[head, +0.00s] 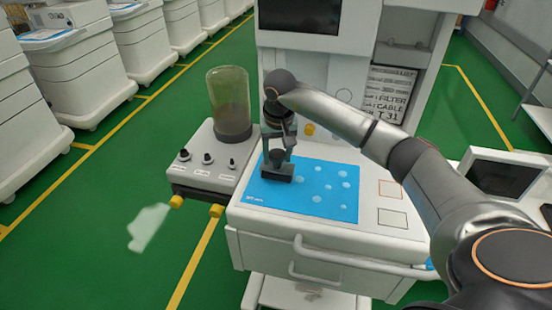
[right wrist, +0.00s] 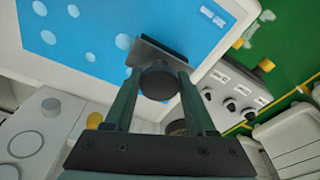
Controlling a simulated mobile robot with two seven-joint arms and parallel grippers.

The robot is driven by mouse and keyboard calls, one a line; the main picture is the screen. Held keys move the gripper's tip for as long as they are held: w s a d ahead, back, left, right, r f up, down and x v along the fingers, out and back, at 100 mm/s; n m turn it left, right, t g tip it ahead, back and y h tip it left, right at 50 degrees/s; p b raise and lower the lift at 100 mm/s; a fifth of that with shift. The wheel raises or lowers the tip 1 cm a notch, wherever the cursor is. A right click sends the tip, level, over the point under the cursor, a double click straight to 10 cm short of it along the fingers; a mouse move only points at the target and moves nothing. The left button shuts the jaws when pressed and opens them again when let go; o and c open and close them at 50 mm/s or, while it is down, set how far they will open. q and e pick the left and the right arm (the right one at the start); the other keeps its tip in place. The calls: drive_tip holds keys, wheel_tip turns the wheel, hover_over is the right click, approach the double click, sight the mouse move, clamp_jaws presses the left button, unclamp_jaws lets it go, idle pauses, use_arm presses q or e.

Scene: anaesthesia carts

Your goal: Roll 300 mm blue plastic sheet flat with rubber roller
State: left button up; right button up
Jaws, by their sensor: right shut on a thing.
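The blue plastic sheet (head: 318,192) lies on the cart's white top, with several pale round bubble-like spots, mostly on its middle and right. It also shows in the right wrist view (right wrist: 70,30). The dark roller (head: 277,173) is at the sheet's left part; I cannot tell whether it presses on the sheet. My right gripper (head: 279,148) is above it, shut on its dark round grip. In the right wrist view, the two green fingers (right wrist: 158,92) hold this grip, with the roller's dark flat-looking bar (right wrist: 160,50) beyond. My left gripper is out of view.
A grey unit with knobs (head: 210,160) and a tinted clear cylinder (head: 230,105) stands close at the sheet's left. The cart's screen column (head: 315,55) rises behind. Two outlined squares (head: 391,203) mark the top at right. A handle (head: 330,255) runs along the front.

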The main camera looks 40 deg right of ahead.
drive_tip(key=shift+w+d+b, duration=0.35)
drive_tip(key=shift+w+d, duration=1.25)
drive_tip(key=shift+d, duration=0.3)
drive_tip(key=shift+d, duration=0.1)
drive_tip(key=shift+w+d+b, duration=0.35)
drive_tip(key=shift+w+d, duration=1.05)
drive_tip(key=shift+d, duration=0.1)
wheel_tip(320, 180, up, 5)
drive_tip(key=p, duration=0.4)
